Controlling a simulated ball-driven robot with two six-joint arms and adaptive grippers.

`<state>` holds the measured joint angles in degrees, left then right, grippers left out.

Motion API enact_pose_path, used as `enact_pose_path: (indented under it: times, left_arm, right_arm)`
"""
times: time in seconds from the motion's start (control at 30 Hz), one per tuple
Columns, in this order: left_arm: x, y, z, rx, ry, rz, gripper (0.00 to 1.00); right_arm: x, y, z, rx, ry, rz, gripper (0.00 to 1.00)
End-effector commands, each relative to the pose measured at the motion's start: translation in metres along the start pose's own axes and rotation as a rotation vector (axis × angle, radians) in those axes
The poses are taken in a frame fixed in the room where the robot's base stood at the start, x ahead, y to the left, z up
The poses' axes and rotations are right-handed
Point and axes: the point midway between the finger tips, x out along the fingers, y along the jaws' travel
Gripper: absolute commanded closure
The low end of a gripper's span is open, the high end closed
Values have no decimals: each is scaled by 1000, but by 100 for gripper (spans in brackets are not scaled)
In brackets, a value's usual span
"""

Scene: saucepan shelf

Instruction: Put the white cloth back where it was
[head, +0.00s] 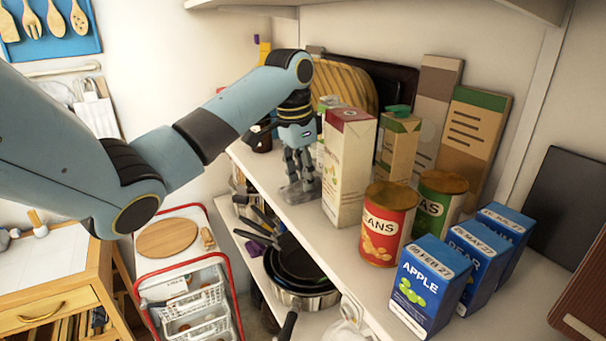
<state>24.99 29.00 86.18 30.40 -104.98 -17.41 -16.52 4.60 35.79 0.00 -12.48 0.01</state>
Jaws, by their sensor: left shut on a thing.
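My left gripper (298,167) points down over the upper shelf, behind the milk-type carton. It is shut on a small, flat, pale grey piece (301,191) low at its fingertips, which looks like the white cloth in shade. The piece is at or just above the shelf board, and I cannot tell whether it touches. The carton (346,165) stands close to the right of the gripper and hides part of the space behind it. My right gripper is not in view.
Pans (300,270) sit on the lower shelf.

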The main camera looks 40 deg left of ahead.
Motion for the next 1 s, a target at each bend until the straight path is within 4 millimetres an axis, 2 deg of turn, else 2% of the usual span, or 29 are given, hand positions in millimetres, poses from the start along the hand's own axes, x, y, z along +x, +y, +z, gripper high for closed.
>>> enact_pose_path:
  times: [0.17, 0.2, 0.37, 0.67, 0.77, 1.0]
  left_arm:
    - [4, 0, 1, 0, -1, 2, 100]
    - [5, 0, 1, 0, -1, 2, 79]
    - [4, 0, 1, 0, -1, 1, 58]
    - [2, 0, 0, 1, 0, 0, 57]
    - [-8, -1, -1, 1, 3, -2, 57]
    - [-50, -1, -1, 2, 4, -3, 57]
  right_arm:
    - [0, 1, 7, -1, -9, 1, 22]
    - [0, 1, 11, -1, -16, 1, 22]
    - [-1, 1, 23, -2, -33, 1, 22]
    - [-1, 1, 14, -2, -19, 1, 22]
    - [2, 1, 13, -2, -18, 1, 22]
    - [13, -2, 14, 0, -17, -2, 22]
